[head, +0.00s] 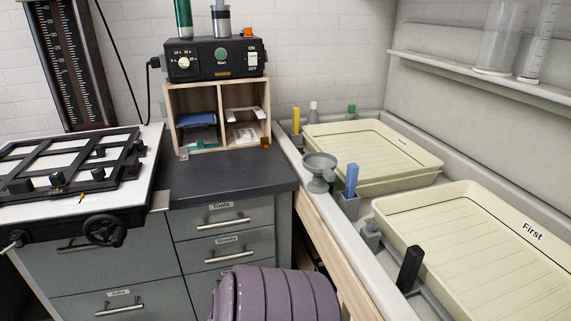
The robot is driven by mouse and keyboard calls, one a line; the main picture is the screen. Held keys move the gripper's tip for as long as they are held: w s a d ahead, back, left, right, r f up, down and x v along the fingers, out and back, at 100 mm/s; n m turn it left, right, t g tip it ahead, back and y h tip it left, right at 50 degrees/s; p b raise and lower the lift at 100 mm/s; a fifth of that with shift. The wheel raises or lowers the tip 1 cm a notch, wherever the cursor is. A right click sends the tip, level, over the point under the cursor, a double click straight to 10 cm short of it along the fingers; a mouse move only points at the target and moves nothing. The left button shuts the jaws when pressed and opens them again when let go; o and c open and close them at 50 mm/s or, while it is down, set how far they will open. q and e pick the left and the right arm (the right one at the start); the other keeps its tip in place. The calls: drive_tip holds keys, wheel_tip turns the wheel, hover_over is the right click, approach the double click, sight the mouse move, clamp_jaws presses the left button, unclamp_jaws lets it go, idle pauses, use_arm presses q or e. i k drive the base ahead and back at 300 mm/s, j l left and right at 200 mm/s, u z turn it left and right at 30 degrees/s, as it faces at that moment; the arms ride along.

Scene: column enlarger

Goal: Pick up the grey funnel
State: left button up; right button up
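The grey funnel (319,170) stands on the near rim of the sink bench, right of the dark counter, with its wide mouth facing up. Its lower end rests at the rim beside a small grey holder with a blue tool in it. Nothing is touching it from above. Neither of my grippers is visible in the head view.
Cream trays (372,152) lie in the sink; a nearer one is labelled First (495,245). Blue tongs (351,180) stand right of the funnel, a black one (409,268) nearer. A purple ribbed object (275,295) stands at the bottom. The dark counter (235,175) is clear.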

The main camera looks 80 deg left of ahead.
sight(321, 165)
drive_tip(key=u, duration=2.4)
